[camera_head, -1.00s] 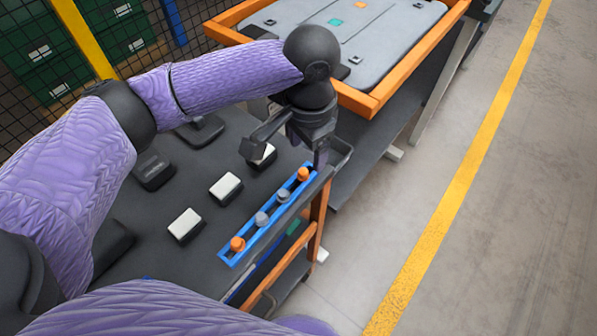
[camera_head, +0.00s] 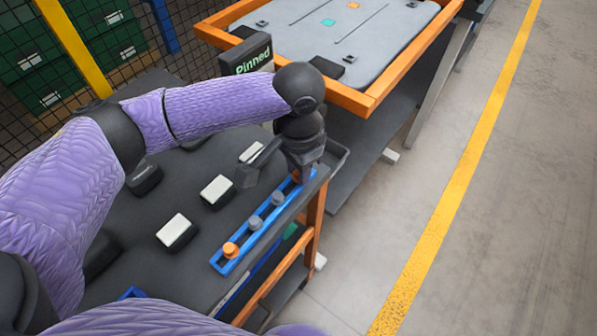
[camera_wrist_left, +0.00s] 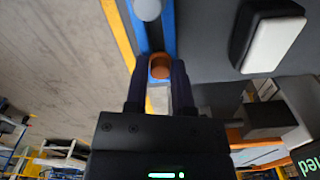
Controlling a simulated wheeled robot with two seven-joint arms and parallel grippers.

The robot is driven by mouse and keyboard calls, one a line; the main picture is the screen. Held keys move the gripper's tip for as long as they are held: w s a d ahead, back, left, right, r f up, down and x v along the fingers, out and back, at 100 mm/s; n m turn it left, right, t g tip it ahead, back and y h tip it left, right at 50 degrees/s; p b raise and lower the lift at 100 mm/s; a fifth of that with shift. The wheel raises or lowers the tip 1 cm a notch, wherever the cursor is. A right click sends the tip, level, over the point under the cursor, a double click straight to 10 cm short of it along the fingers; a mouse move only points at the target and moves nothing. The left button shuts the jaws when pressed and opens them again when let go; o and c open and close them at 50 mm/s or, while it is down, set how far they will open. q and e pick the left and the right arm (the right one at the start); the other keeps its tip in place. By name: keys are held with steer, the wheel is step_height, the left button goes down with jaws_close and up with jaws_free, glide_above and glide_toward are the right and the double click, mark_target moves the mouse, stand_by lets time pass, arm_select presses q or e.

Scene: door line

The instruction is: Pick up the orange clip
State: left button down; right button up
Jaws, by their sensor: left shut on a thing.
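A blue rack (camera_head: 243,247) lies along the right edge of the dark cart top and holds a row of clips. One orange clip (camera_wrist_left: 159,67) is at its far end. My left gripper (camera_wrist_left: 159,80) is shut on this clip, with a finger on each side. In the head view the gripper (camera_head: 298,171) reaches down from above and mostly hides that clip. The clip appears to be still at the rack. A second orange clip (camera_head: 231,250) sits at the near end, with two grey clips (camera_head: 255,223) (camera_head: 278,198) between. My right gripper is not in view.
Dark blocks with white tops (camera_head: 176,232) stand left of the rack. An orange-framed table (camera_head: 372,103) with a grey panel is beyond the cart. A black sign reading "Pinned" (camera_head: 247,62) stands near it. Open floor with a yellow line (camera_head: 450,205) is at right.

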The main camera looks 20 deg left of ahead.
arm_select(q)
step_height(320, 180, up, 10)
steer(key=p, duration=0.4)
steer(key=c, duration=1.2)
jaws_free()
jaws_close()
